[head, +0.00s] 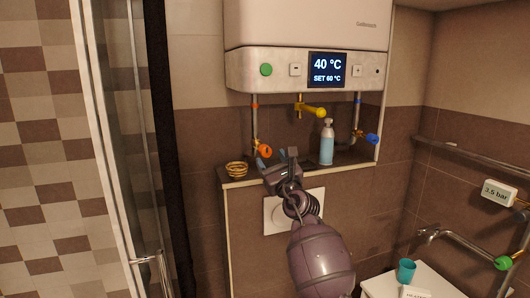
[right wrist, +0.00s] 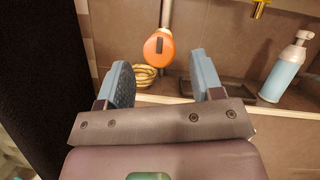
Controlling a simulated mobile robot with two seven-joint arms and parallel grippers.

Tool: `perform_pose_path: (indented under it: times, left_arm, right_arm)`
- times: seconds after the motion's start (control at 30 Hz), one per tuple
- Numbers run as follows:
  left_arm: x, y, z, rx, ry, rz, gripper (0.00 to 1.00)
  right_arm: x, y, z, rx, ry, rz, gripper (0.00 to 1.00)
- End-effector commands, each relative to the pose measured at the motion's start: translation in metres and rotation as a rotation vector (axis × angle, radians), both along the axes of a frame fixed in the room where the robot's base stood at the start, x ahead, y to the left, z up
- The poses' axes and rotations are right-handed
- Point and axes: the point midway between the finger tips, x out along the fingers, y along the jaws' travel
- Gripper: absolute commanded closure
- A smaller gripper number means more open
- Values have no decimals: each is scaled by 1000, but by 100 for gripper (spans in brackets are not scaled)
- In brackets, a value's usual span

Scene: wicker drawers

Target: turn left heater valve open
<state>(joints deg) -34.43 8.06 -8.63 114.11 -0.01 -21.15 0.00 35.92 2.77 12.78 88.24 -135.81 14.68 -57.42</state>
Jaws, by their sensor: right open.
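The left heater valve is an orange round knob (head: 264,150) on the left pipe below the heater. In the right wrist view the orange knob (right wrist: 160,47) is ahead of the fingers, with a dark slot-like mark running upright on its face. My right gripper (head: 277,160) is open and empty, just in front of and slightly right of the knob in the head view. In the right wrist view the gap between its fingers (right wrist: 162,78) lines up below the knob, and no contact shows. My left gripper is not in view.
A yellow valve (head: 314,110) and a blue valve (head: 371,138) are to the right. The heater display (head: 327,70) reads 40 °C, set 60 °C. A glass door (head: 140,150) is at left.

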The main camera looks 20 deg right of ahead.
Motion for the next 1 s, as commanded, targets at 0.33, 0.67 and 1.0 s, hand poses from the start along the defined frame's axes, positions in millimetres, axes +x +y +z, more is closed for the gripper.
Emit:
perform_pose_path:
  times: [0.33,0.67,1.0]
  left_arm:
    - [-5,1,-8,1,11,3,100]
    - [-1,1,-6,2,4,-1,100]
    - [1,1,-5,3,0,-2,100]
  right_arm:
    - [37,5,15,-1,-1,0,40]
    - [43,6,17,0,0,-1,40]
    - [43,6,17,1,0,-1,78]
